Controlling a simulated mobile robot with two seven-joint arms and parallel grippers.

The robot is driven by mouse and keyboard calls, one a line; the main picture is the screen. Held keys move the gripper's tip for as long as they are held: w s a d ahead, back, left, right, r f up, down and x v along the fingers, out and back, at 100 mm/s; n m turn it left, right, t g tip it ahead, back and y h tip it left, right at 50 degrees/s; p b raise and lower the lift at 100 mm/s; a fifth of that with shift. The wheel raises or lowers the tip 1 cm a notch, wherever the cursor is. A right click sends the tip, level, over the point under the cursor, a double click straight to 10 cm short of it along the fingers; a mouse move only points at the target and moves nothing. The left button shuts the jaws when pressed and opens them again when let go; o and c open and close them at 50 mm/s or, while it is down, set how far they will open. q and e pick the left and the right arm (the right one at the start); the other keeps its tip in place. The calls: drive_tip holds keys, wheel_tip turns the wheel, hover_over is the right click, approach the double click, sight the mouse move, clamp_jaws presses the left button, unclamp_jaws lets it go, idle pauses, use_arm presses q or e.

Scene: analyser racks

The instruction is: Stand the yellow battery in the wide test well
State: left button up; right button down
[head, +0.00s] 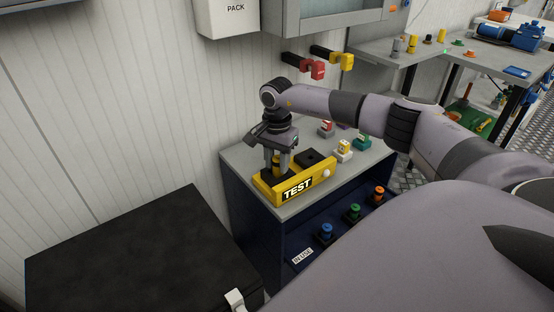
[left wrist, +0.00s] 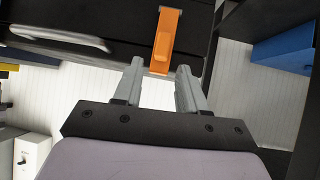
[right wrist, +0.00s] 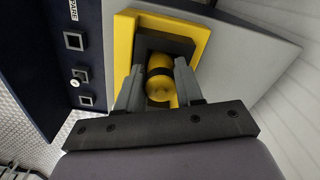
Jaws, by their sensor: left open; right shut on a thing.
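The yellow TEST box (head: 297,188) stands on the grey cabinet top. My right gripper (head: 279,164) points down over its left part. It is shut on the yellow battery (right wrist: 159,86), which has a dark band. In the right wrist view my right gripper (right wrist: 159,72) has a finger on each side of the battery, over a dark square well (right wrist: 178,45). Whether the battery's lower end is inside the well or above it, I cannot tell. A second dark block (head: 316,160) is on the box's right part. My left gripper (left wrist: 160,78) is open and empty.
Small coloured items, including a yellow-and-white one (head: 344,151) and a green one (head: 362,142), stand right of the box. Blue, green and orange knobs sit on the shelf below. A black case (head: 130,250) is at left. An orange strap (left wrist: 163,40) shows beyond my left fingers.

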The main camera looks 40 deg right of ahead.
drive_tip(key=shift+f, duration=0.2)
drive_tip(key=c, duration=0.6)
unclamp_jaws()
drive_tip(key=shift+c, duration=0.2)
wheel_tip(320, 180, up, 7)
drive_tip(key=shift+r+p, duration=0.1)
drive_tip(key=shift+p, duration=0.3)
